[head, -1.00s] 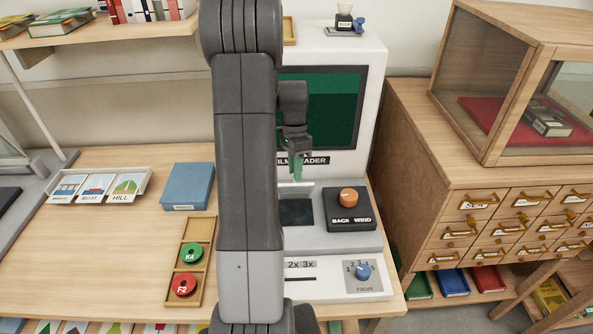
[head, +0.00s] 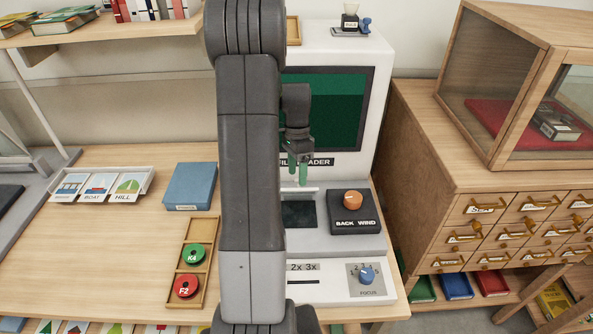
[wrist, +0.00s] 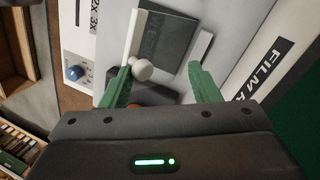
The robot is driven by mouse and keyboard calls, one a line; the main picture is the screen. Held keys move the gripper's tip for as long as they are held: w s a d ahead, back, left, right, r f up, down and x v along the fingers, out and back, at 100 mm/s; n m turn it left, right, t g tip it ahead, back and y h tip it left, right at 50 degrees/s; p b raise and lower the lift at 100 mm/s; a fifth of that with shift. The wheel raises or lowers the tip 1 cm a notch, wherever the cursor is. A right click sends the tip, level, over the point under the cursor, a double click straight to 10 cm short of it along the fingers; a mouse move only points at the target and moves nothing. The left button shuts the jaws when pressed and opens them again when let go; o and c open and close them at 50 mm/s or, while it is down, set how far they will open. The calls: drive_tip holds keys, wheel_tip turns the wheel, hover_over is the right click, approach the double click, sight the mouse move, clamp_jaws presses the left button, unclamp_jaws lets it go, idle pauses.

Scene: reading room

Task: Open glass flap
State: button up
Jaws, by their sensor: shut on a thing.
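The film reader (head: 335,210) has a dark viewing plate (head: 298,214), partly hidden by my arm in the head view. The plate also shows in the wrist view (wrist: 165,35), with a white bar (wrist: 200,47) on its far side and a pale edge on its near side. A white round knob (wrist: 144,70) sits at that near edge, against my left green finger. My gripper (wrist: 163,85) is shut on what seems to be this knob of the glass flap; the exact contact is unclear. The clear glass is hard to make out. In the head view my gripper (head: 298,181) is in front of the screen.
A rewind box with an orange knob (head: 352,199) stands right of the plate. A focus dial (head: 366,273) is in front. Left are a blue box (head: 190,186), a wooden tray with discs (head: 204,236) and picture cards (head: 100,186). A drawer cabinet (head: 490,180) stands right.

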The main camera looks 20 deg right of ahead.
drive_tip(key=shift+w+d+f, duration=0.1)
drive_tip(key=shift+d+f, duration=0.05)
wheel_tip(320, 180, up, 10)
drive_tip(key=b, duration=0.1)
drive_tip(key=shift+r, duration=0.2)
drive_tip(key=shift+f, duration=0.15)
idle(0.4)
wheel_tip(320, 180, down, 10)
drive_tip(key=shift+w+d+f+p, duration=0.1)
drive_tip(key=shift+p, duration=0.55)
drive_tip(key=shift+s, duration=0.35)
drive_tip(key=shift+w, duration=0.1)
